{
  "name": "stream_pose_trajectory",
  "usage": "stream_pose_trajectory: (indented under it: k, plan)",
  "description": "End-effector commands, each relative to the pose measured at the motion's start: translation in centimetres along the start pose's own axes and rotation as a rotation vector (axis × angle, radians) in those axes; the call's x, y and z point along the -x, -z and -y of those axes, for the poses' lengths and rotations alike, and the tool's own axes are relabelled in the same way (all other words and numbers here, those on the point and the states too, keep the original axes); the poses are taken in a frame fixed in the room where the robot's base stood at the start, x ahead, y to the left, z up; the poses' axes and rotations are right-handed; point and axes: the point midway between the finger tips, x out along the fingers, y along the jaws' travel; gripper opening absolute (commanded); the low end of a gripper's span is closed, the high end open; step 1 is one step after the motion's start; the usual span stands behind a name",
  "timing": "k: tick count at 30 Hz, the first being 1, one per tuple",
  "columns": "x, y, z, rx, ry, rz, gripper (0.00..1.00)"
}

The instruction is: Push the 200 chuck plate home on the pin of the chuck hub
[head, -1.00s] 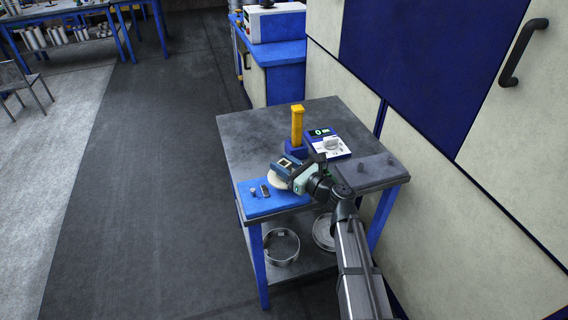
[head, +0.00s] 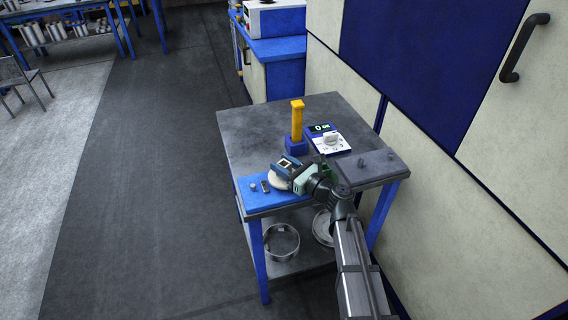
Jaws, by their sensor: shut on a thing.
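My gripper (head: 283,172) is over the front left of the grey table, shut on a cream round disc (head: 279,182), which looks like the chuck plate. Only the disc's left and lower edge shows below the gripper; the rest is hidden. The disc is at the right end of the blue mat (head: 283,200). I cannot make out the chuck hub or its pin, nor tell whether the disc touches anything beneath it.
Small grey parts (head: 265,186) lie on the mat left of the disc. A yellow post on a blue base (head: 297,122) and a white device with a green display (head: 328,138) stand behind. A dark grey block with pegs (head: 372,168) is at right. Table's back left is clear.

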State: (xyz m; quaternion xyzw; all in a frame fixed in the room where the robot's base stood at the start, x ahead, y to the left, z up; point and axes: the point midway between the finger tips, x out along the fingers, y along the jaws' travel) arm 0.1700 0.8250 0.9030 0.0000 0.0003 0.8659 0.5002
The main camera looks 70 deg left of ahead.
Motion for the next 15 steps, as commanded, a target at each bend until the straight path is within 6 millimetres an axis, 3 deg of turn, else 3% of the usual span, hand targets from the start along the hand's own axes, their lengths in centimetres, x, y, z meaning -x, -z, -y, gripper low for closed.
stream_pose_trajectory:
  k: [15]
  plan:
    - [-0.02,0.91,0.01,0.0,0.0,0.002,0.0]
